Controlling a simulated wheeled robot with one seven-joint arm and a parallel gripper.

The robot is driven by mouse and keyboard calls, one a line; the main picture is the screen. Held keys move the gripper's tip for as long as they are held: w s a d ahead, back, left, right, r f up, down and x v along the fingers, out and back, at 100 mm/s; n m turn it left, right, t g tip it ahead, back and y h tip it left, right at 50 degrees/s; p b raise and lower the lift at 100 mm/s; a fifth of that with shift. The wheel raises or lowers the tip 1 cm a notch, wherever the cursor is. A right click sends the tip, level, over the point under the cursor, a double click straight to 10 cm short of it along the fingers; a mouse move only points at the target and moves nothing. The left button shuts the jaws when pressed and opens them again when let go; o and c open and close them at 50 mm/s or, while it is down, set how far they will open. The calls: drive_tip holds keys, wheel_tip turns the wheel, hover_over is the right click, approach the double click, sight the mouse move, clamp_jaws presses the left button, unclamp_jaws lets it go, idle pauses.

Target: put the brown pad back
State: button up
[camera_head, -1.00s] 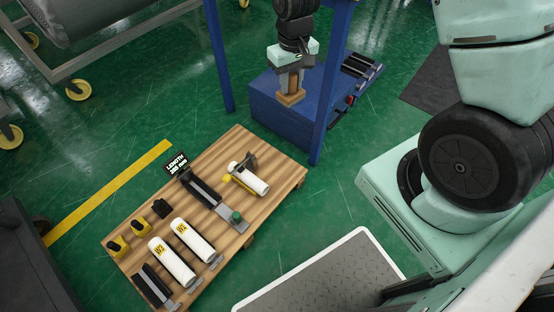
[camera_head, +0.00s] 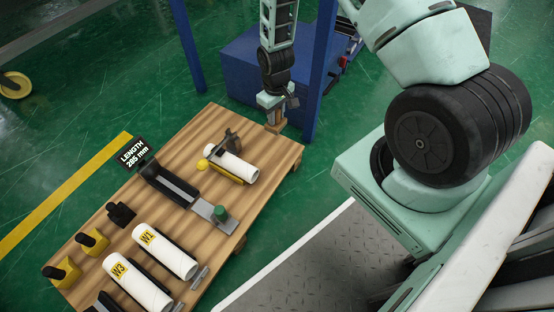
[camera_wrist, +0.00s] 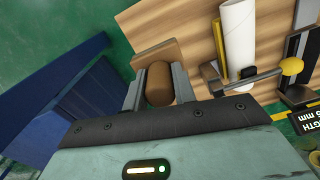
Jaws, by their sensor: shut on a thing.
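My gripper (camera_head: 271,101) is shut on the brown pad (camera_head: 277,124) by its rounded handle. In the wrist view the pad's flat base (camera_wrist: 155,52) shows beyond the handle (camera_wrist: 159,86), with a finger on each side. The pad is at the far right edge of the wooden table (camera_head: 180,130). I cannot tell whether it touches the table or hangs just above it.
A blue bench (camera_head: 240,65) with blue posts stands behind the gripper. A black length gauge with a display (camera_head: 131,152), a green knob (camera_head: 219,213), labelled rolls W1 (camera_head: 168,250) and W3 (camera_head: 138,283), and yellow-black blocks (camera_head: 92,241) occupy the table's middle and near end.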

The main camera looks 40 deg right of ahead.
drive_tip(key=f, duration=0.2)
drive_tip(key=shift+d+f+b, duration=0.2)
drive_tip(key=shift+f+b, duration=0.2)
wheel_tip(320, 180, down, 10)
drive_tip(key=b, duration=0.6)
drive_tip(key=shift+s, duration=0.1)
drive_tip(key=shift+r, duration=0.1)
drive_tip(key=o, duration=1)
